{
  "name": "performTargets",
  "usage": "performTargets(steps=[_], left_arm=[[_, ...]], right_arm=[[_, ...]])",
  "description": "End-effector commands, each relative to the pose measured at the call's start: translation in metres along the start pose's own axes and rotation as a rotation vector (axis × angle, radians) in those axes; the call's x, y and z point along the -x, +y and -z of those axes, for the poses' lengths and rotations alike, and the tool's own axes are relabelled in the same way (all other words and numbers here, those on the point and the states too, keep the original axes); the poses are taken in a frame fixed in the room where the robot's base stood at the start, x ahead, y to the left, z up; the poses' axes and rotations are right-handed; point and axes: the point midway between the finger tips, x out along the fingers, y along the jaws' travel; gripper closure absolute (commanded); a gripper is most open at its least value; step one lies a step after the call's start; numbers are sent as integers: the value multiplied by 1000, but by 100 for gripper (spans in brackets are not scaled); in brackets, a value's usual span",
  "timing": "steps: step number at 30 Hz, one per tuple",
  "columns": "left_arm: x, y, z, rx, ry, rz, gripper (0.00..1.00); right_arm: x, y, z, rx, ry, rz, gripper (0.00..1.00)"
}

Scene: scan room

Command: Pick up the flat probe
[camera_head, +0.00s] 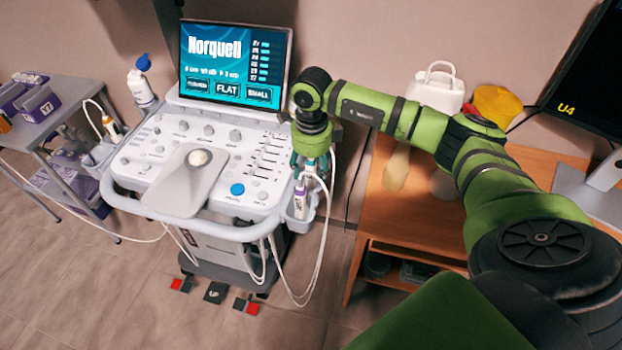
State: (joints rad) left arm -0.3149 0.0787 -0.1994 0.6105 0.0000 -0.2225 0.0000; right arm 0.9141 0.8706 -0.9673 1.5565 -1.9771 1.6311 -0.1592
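My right arm comes in from the right, with its gripper (312,168) pointing down at the right-hand holder of the white ultrasound cart. A white probe with a purple band (300,200) is upright in that holder, directly below and partly behind the fingers. The fingers are too small and overlapped to tell whether they are open or shut on a probe. Another white probe with an orange mark (113,130) is in the holder on the cart's left side. I cannot tell from shape which probe is flat. My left gripper is not in view.
The ultrasound cart (140,200) has a screen (233,65) reading "Norquell" and "FLAT". White cables hang below its right holder. A bottle (140,88) stands at its back left.

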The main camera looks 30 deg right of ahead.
Motion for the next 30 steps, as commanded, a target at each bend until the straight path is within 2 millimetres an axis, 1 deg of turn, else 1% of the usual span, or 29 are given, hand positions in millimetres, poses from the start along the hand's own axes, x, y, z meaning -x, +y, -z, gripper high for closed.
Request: performTargets(steps=[7, 8, 9, 11, 12, 23, 26, 29, 30], left_arm=[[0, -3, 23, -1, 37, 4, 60], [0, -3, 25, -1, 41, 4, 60], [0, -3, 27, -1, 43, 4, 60], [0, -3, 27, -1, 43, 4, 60], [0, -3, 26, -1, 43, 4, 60], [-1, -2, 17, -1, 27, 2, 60], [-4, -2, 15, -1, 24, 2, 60], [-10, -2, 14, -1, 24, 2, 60], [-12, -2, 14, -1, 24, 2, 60]], right_arm=[[-3, 0, 0, 0, -1, 0, 42], [-3, 0, 0, 0, -1, 0, 50], [-3, 0, 0, 0, -1, 0, 66], [-3, 0, 0, 0, -1, 0, 90], [-3, 0, 0, 0, -1, 0, 100], [0, 0, -1, 0, -3, 0, 100], [9, -1, -1, 0, -4, 1, 100], [27, -1, -1, 1, -7, 4, 100], [36, -1, -2, 1, -8, 4, 100]])
